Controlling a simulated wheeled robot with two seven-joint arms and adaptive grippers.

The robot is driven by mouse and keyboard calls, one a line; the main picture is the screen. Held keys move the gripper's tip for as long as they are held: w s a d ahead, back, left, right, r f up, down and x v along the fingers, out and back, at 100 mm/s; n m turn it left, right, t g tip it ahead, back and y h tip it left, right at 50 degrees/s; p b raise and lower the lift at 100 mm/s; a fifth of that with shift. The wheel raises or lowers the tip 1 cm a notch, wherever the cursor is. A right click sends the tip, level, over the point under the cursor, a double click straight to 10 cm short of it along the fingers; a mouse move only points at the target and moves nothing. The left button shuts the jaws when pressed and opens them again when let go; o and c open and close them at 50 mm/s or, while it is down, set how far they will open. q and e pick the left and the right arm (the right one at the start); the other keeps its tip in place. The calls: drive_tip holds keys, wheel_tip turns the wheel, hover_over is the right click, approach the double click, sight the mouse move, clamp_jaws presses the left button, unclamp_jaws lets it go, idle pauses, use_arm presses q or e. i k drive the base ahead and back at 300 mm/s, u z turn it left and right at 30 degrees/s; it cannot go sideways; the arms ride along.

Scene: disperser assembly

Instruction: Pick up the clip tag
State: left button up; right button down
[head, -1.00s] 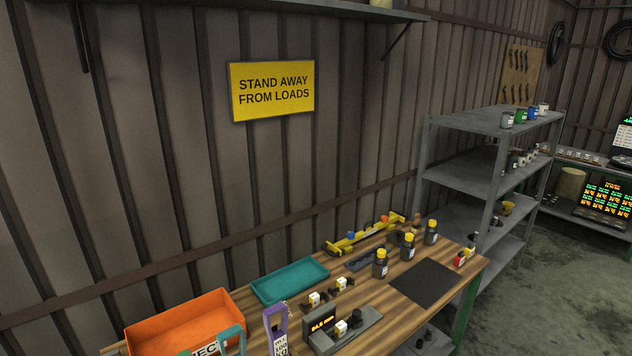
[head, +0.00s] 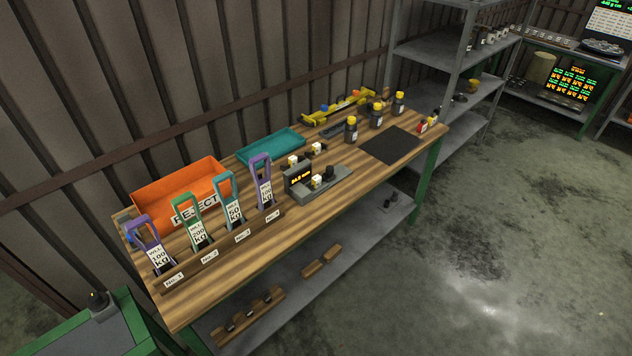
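Several looped, coloured pieces with white weight labels stand in a row on the wooden bench (head: 228,262). They are a purple one (head: 154,255) at No. 1, a green one (head: 196,234) at No. 2, a teal one (head: 234,212) at No. 3 and a purple one (head: 264,192) at No. 4. I cannot tell which thing in view is the clip tag. Small black pieces with white and yellow blocks lie near the grey display device (head: 312,184). Neither of my grippers is in view.
An orange REJECT tray (head: 178,187) and a teal tray (head: 270,146) stand at the bench's back. Yellow-capped bottles (head: 351,130) and a black mat (head: 391,146) are to the right. A green-framed table (head: 100,325) is at lower left. Floor at right is clear.

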sight(421, 128)
drive_tip(key=z, duration=1)
drive_tip(key=i, duration=0.85)
drive_tip(key=u, duration=1.4)
